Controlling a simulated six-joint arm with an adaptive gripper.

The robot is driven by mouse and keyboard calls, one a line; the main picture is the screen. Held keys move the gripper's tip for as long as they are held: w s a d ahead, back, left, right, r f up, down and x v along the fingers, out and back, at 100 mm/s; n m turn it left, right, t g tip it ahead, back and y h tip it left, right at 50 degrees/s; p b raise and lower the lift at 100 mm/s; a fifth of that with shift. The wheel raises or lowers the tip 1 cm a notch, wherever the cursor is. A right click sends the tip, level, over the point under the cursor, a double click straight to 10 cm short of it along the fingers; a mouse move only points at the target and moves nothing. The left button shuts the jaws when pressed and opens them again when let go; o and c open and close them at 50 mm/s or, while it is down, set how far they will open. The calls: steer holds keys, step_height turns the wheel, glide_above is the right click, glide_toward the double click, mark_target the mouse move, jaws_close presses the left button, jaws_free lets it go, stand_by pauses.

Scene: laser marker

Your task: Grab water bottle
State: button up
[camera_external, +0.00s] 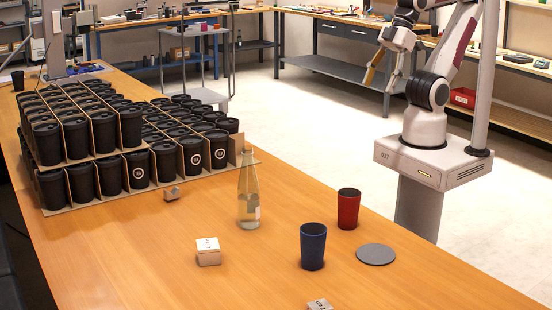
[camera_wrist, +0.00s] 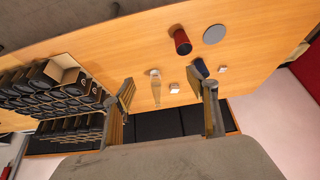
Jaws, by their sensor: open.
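The water bottle (camera_external: 249,190) is clear glass with a pale label. It stands upright on the wooden table (camera_external: 130,255), between the black cups and the blue cup. It also shows in the wrist view (camera_wrist: 155,86), in the gap between my fingers but well beyond them. My gripper (camera_external: 384,66) is raised at the upper right in the external view, away from the table and the bottle. In the wrist view my gripper (camera_wrist: 160,82) has its fingers wide apart with nothing between them.
A blue cup (camera_external: 313,246), a red cup (camera_external: 348,208) and a grey disc (camera_external: 376,254) are right of the bottle. Small blocks (camera_external: 208,251) (camera_external: 172,193) (camera_external: 319,304) lie around it. Stacked black cups (camera_external: 75,139) in cardboard dividers fill the table's left part. The front-left table is clear.

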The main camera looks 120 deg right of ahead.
steer(key=shift+w, duration=0.15)
steer(key=w+d+f+t, duration=0.2)
steer(key=w+f, duration=0.1)
steer(key=w, duration=0.7)
steer(key=w+d+f+t, duration=0.2)
steer(key=w+f, duration=0.2)
steer(key=w, duration=0.6)
steer(key=w+d+f+t, duration=0.1)
steer(key=w+f+t, duration=0.15)
steer(key=w, duration=0.85)
steer(key=w+d+f+t, duration=0.1)
steer(key=w+f+t, duration=0.1)
steer(key=w+f, duration=0.35)
steer(key=t, duration=0.3)
glide_toward(248, 188)
steer(key=shift+w+d+r, duration=0.95)
steer(key=shift+w+d, duration=0.1)
steer(key=shift+d, duration=0.15)
steer(key=shift+s+d+f, duration=0.15)
steer(key=shift+s+f, duration=0.55)
steer(key=shift+w, duration=1.3)
steer(key=shift+w, duration=0.1)
